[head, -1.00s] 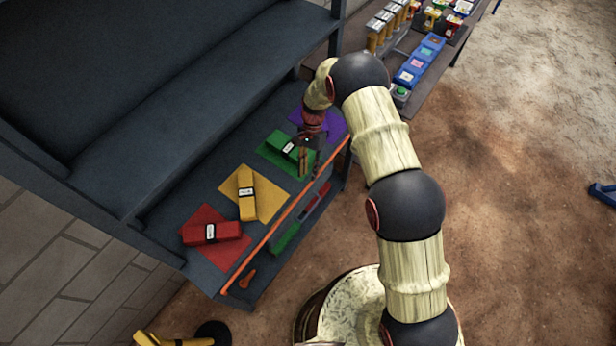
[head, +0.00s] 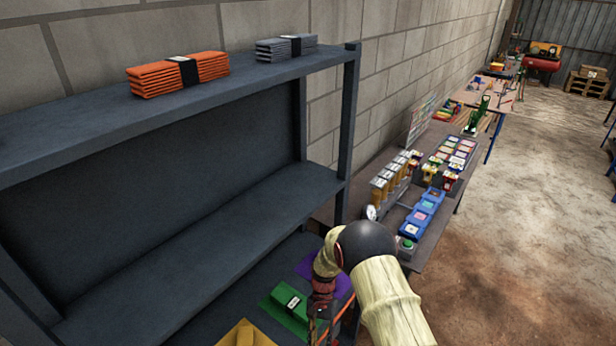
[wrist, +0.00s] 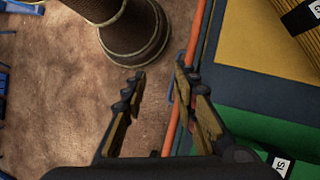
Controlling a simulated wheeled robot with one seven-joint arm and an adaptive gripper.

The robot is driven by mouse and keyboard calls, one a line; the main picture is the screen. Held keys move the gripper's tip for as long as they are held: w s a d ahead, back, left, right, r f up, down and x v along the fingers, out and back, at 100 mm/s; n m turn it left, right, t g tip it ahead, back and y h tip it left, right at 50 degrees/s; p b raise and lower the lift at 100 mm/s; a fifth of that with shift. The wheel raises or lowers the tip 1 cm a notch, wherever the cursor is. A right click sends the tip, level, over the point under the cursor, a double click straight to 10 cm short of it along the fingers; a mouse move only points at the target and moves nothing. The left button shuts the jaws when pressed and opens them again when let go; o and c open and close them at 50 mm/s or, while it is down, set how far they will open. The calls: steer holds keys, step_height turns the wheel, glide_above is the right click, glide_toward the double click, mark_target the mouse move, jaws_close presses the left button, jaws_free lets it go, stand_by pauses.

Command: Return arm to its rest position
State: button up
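My gripper (wrist: 160,76) is open and empty in the wrist view, with its two fingers apart. It is over the orange strip (wrist: 196,48) along the shelf's front edge, with brown floor to its left. In the head view my gripper (head: 321,325) is low in the picture, right of the green bundle (head: 290,302), and its fingers are partly cut off by the lower edge. My arm's pale links and black joint run from it to the lower right.
The dark shelf unit (head: 190,235) fills the left, with orange bundles (head: 178,74) and grey bundles (head: 286,47) on top. A yellow mat (wrist: 262,45) and green mat (wrist: 250,128) lie beside my gripper. A bench with blue bins (head: 423,210) stands behind. The right-hand floor is open.

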steer(key=s+d+r+n+t+b, duration=0.1)
steer(key=s+d+r+n+b, duration=0.15)
steer(key=r, duration=0.45)
steer(key=s+d+r+n+t+b, duration=0.1)
steer(key=s+d+r+t, duration=0.15)
steer(key=r, duration=0.45)
steer(key=s+d+r+n+b, duration=0.2)
steer(key=s+d+r, duration=0.1)
steer(key=r, duration=0.5)
steer(key=s+d+r+t+b, duration=0.3)
steer(key=s+r+t+b, duration=0.1)
steer(key=s, duration=0.3)
steer(key=s+d+r+t+b, duration=0.4)
steer(key=s+r+b, duration=0.2)
steer(key=s, duration=0.1)
steer(key=shift+s+h+b, duration=0.15)
steer(key=shift+h+b, duration=0.15)
steer(key=shift+b, duration=0.1)
steer(key=shift+m, duration=0.25)
